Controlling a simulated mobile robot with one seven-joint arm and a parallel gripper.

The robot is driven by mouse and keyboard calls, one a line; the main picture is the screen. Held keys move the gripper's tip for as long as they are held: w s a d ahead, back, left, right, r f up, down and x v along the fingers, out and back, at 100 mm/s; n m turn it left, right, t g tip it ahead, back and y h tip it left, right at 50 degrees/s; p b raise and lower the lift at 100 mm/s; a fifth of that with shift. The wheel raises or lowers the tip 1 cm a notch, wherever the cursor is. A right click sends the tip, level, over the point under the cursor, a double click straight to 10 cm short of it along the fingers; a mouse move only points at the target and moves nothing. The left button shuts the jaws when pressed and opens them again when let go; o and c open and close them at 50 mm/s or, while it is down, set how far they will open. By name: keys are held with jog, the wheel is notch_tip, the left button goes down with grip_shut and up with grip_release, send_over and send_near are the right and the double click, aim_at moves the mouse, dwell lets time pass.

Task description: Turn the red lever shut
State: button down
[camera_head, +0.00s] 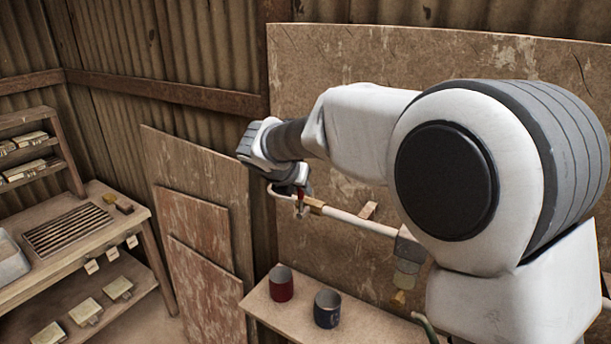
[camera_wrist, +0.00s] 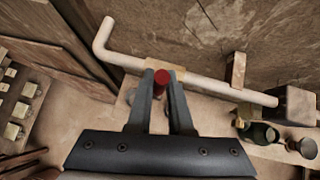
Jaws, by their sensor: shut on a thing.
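The red lever (camera_wrist: 162,77) shows as a round red end between my fingertips in the wrist view. It sits at a tan valve body (camera_wrist: 180,72) on a pale pipe (camera_wrist: 212,86). My gripper (camera_wrist: 162,82) is shut on the lever, one finger on each side. In the head view my gripper (camera_head: 300,194) is at the left part of the pipe (camera_head: 362,223), close to the valve body (camera_head: 317,207), with only a little red showing. My fingers hide most of the lever, so its angle is hard to tell.
Wooden boards (camera_head: 200,222) lean on the wall to the left. A workbench (camera_head: 95,238) with a slatted rack stands at far left.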

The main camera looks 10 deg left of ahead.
jog(key=shift+f, duration=0.1)
dwell(0.4)
jog(key=c, duration=0.8)
grip_release()
jog(key=shift+a, duration=0.1)
jog(key=shift+c, duration=0.2)
jog(key=v, duration=1.7)
jog(key=shift+a+r+b, duration=0.2)
jog(key=shift+r+b, duration=0.05)
jog(key=shift+b, duration=0.15)
